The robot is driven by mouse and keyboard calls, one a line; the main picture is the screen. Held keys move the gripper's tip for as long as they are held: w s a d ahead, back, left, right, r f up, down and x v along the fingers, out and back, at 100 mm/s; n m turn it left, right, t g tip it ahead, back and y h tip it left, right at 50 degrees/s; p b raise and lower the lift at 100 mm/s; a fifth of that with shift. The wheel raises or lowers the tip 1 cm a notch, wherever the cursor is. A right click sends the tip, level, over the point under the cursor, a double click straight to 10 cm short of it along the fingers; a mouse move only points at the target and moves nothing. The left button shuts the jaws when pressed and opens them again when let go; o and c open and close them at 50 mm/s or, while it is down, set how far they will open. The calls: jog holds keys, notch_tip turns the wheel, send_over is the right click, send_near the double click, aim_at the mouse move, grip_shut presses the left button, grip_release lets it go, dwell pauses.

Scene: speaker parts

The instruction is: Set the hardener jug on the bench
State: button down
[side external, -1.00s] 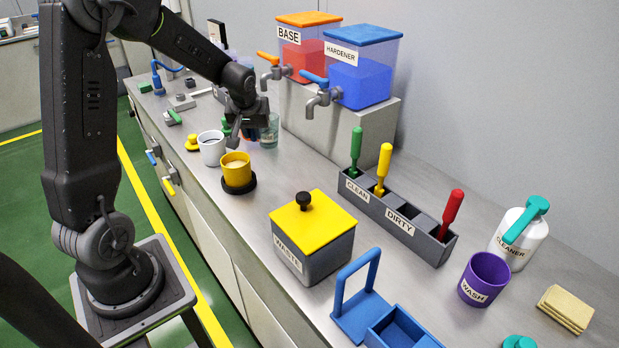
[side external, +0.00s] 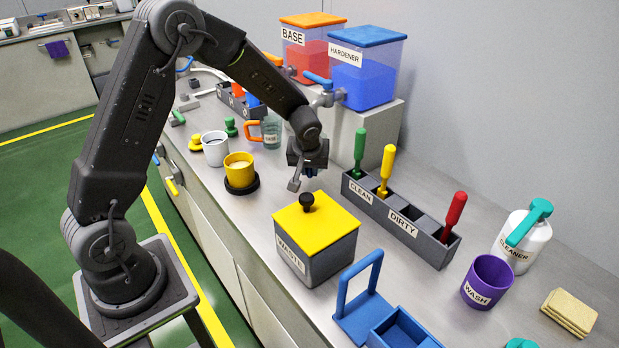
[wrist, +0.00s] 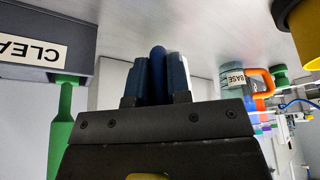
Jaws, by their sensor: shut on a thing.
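My gripper (side external: 303,183) is over the bench (side external: 250,212), between the yellow cup and the tool rack, in front of the tank stand. In the wrist view, my gripper (wrist: 157,75) is shut on a slim blue piece (wrist: 157,62), which looks like the hardener jug's handle. The jug's body cannot be made out in either view, and I cannot tell whether it touches the bench. The hardener tank (side external: 363,75), with blue liquid and a blue tap, stands on the raised stand behind.
The base jug (side external: 271,132) with an orange handle stands left of my gripper. The yellow cup (side external: 239,165) sits on a black disc. The waste bin (side external: 316,245) is close in front. The tool rack (side external: 400,222) lies right.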

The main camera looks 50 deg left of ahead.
aim_at(309, 176)
jog(key=shift+f, duration=1.65)
jog(key=shift+f, duration=0.1)
jog(key=c, duration=1.1)
grip_release()
jog(key=shift+f, duration=0.1)
jog(key=s+d+r+m+t+h, duration=0.15)
jog(key=s+d+r, duration=0.25)
jog(key=s+r, duration=0.5)
jog(key=s+d+r+m, duration=0.3)
jog(key=s+d+r, duration=0.15)
jog(key=r, duration=0.85)
jog(key=shift+s+d+r+m+t+h, duration=0.15)
jog(key=shift+s+d+r+m+h, duration=0.4)
jog(key=shift+s, duration=1.55)
jog(key=shift+s+d+r+m+t, duration=0.2)
jog(key=shift+s+d+m, duration=0.7)
jog(key=shift+s, duration=1.15)
jog(key=shift+s+d+r+m+t+h, duration=0.1)
jog(key=shift+s+d+r+m+h, duration=0.45)
jog(key=shift+s, duration=1.55)
